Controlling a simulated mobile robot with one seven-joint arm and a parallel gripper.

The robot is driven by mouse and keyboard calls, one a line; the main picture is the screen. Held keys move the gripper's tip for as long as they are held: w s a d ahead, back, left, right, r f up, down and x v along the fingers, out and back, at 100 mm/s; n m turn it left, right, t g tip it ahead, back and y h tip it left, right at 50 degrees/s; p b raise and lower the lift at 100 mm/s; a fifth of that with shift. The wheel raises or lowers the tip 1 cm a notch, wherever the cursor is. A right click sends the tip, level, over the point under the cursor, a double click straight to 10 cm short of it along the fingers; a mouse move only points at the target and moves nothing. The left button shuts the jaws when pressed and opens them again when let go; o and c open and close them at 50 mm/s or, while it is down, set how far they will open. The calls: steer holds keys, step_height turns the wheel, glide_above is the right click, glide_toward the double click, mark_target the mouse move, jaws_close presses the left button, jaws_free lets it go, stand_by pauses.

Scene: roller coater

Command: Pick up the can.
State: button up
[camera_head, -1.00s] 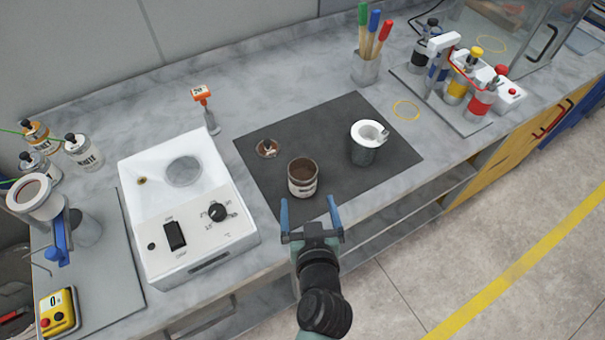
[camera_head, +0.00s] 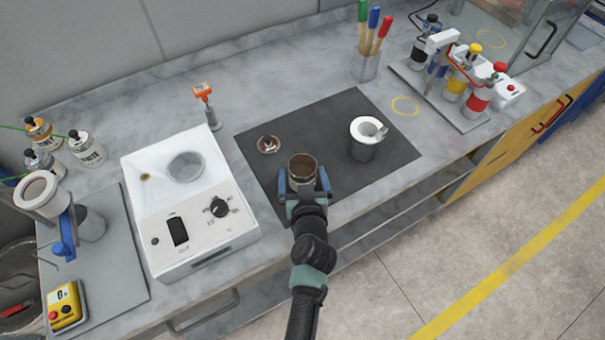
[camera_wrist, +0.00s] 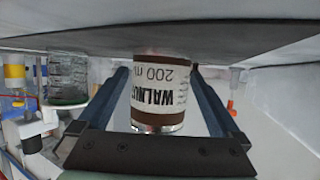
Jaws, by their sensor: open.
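The can (camera_head: 302,168) is an open cylinder with dark brown contents. It stands upright on the dark mat (camera_head: 335,120) near the mat's front edge. My gripper (camera_head: 304,178) is open with its blue fingers on either side of the can in the head view. In the wrist view the can (camera_wrist: 160,95) appears upside down between the two fingers, with a white label reading "WALNUT 200 m…". A gap shows between each finger and the can. The can's lower front is hidden by my gripper in the head view.
A grey cup with a white funnel-like top (camera_head: 365,135) stands right of the can. A small round lid (camera_head: 268,145) lies to the left. A white machine (camera_head: 190,200) stands further left. Bottles on a stand (camera_head: 460,80) are at the far right.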

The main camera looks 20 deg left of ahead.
steer(key=shift+c, duration=0.2)
steer(key=c, duration=1.4)
steer(key=shift+r, duration=0.15)
steer(key=shift+c, duration=0.2)
step_height(320, 180, up, 10)
steer(key=p, duration=0.1)
